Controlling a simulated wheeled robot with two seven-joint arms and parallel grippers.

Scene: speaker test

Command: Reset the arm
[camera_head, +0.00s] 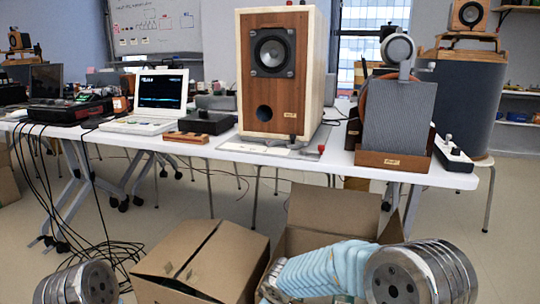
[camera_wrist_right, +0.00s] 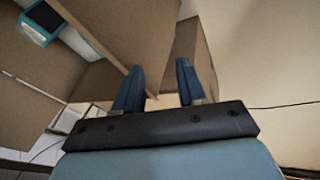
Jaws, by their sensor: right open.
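My right gripper (camera_wrist_right: 158,70) is open in the right wrist view, with two blue fingers apart and nothing between them. Brown cardboard surfaces lie beyond the fingers. In the head view my right arm (camera_head: 325,270), in a light-blue cover, reaches left from the bottom right across the open cardboard box (camera_head: 335,210). Its gripper cannot be made out there. Only a metal joint of my left arm (camera_head: 78,285) shows at the bottom left, and my left gripper is out of view.
A closed cardboard box (camera_head: 205,260) stands left of the open one. Behind them a white table (camera_head: 275,158) holds a wooden speaker (camera_head: 272,85), a laptop (camera_head: 160,92) and a grey panel on a wooden stand (camera_head: 395,162). Black cables (camera_head: 75,225) hang at the left.

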